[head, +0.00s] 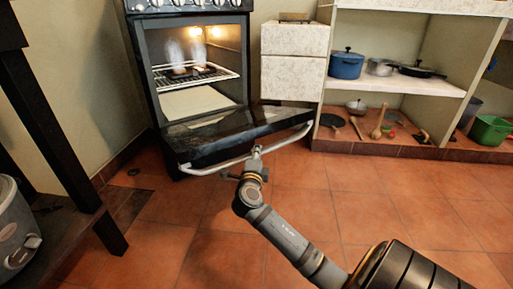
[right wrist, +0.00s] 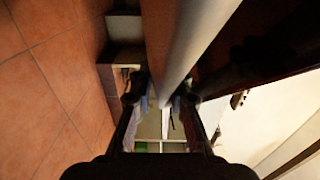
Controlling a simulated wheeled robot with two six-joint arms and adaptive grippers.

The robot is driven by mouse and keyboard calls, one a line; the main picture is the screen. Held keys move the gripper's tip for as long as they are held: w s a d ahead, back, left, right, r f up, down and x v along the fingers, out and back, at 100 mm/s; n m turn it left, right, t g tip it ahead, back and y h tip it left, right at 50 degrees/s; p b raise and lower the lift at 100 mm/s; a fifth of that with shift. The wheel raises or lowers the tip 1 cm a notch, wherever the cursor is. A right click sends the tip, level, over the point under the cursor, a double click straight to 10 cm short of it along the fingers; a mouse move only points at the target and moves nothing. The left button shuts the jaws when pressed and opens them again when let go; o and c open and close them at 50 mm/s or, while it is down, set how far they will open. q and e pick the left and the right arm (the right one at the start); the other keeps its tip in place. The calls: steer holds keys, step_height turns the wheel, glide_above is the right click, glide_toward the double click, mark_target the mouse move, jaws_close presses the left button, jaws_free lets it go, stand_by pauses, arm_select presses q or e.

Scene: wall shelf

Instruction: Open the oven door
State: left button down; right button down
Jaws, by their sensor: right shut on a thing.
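The black oven (head: 148,75) stands at the back left in the head view, its inside lit and a rack with steaming items visible. Its door (head: 225,134) is swung down, front edge toward me, and looks close to level. A pale bar handle (head: 214,170) runs along the door's front edge. My right gripper (head: 256,153) is shut on the handle near the middle of its length. In the right wrist view, the handle (right wrist: 188,50) runs down between the fingers of my right gripper (right wrist: 160,100). My left gripper is not in view.
A white shelf unit (head: 405,81) with a blue pot (head: 346,66), pans and utensils stands right of the oven. A green bin (head: 489,131) is at far right. A dark table leg (head: 50,130) and a grey appliance (head: 18,230) are at left. The tiled floor before the door is clear.

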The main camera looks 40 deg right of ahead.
step_height(320, 180, down, 9)
steer(key=b, duration=0.1)
steer(key=shift+r+b, duration=0.15)
steer(key=shift+b, duration=0.25)
steer(key=c, duration=1.1)
jaws_free()
